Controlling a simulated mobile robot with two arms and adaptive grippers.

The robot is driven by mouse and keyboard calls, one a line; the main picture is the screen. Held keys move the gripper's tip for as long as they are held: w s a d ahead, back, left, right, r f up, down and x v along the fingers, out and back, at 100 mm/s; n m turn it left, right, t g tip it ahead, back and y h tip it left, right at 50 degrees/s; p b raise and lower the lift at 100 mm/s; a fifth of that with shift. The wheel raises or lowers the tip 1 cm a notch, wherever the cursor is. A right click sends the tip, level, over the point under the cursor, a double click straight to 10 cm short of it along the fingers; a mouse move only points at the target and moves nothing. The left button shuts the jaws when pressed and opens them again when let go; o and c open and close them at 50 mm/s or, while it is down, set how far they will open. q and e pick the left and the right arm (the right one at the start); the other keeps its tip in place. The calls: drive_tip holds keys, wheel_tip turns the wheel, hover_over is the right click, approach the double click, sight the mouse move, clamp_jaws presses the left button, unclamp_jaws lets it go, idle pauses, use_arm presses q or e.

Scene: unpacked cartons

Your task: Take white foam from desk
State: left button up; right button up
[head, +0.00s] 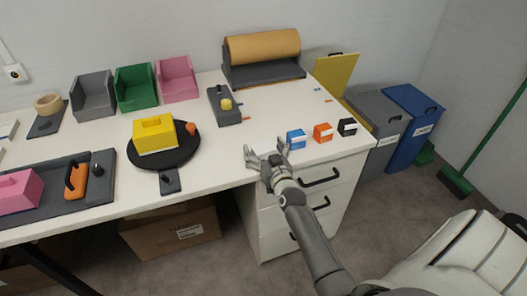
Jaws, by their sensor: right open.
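The white desk (230,181) runs along the wall from the left. I cannot make out any white foam on its white top. My right gripper (265,153) is at the desk's front edge, fingers spread, open and empty. It is in front of the blue box (296,139) and above the drawers. My left gripper is not in view.
An orange box (322,132) and a black box (347,127) stand right of the blue one. A yellow block (154,135) sits on a black round stand. A brown paper roll (263,46) is at the back. Grey (378,108) and blue (412,105) bins stand right of the desk.

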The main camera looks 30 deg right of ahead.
drive_tip(key=shift+c, duration=0.2)
drive_tip(key=c, duration=0.9)
drive_tip(key=shift+o, duration=0.2)
drive_tip(key=shift+r, duration=0.1)
